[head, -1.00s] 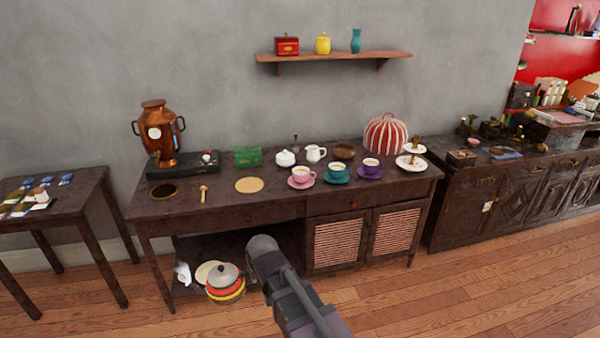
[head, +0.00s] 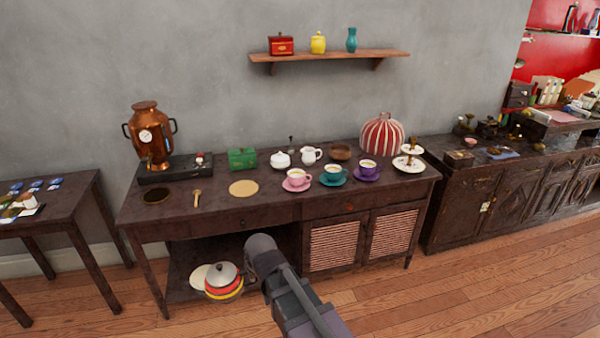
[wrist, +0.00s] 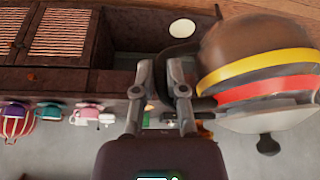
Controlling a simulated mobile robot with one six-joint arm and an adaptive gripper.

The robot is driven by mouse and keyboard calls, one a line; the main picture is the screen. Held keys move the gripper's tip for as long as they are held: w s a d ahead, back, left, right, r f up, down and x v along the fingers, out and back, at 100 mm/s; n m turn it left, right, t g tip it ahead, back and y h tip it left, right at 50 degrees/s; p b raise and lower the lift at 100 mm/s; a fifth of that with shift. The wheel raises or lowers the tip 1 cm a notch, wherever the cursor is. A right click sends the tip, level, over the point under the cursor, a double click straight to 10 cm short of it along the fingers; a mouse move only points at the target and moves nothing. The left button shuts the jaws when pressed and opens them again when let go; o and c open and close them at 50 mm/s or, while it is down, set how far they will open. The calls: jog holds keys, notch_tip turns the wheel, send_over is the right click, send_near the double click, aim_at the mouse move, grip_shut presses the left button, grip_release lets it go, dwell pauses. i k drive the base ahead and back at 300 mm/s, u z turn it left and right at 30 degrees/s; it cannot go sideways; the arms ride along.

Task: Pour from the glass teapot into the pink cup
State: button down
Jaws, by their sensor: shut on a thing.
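A round teapot (head: 223,283) with a grey lid and yellow and red bands hangs in front of the long table's open lower shelf, left of my arm. It also shows large in the wrist view (wrist: 255,75), with a smoky brown body that may be glass. My gripper (wrist: 162,75) is shut at its dark handle; the fingers are mostly hidden in the head view. The pink cup (head: 297,178) stands upright on its pink saucer on the tabletop, above and right of the teapot, with pale contents. It shows small in the wrist view (wrist: 85,114).
The long table (head: 280,213) also holds a teal cup (head: 333,173), a purple cup (head: 367,169), a white creamer (head: 311,154), a white sugar pot (head: 280,159), a tan mat (head: 243,188) and a copper urn (head: 150,135). A pale disc (head: 197,278) lies on the lower shelf.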

aim_at(299, 179)
jog(key=i, duration=1.4)
jog(key=u, duration=0.05)
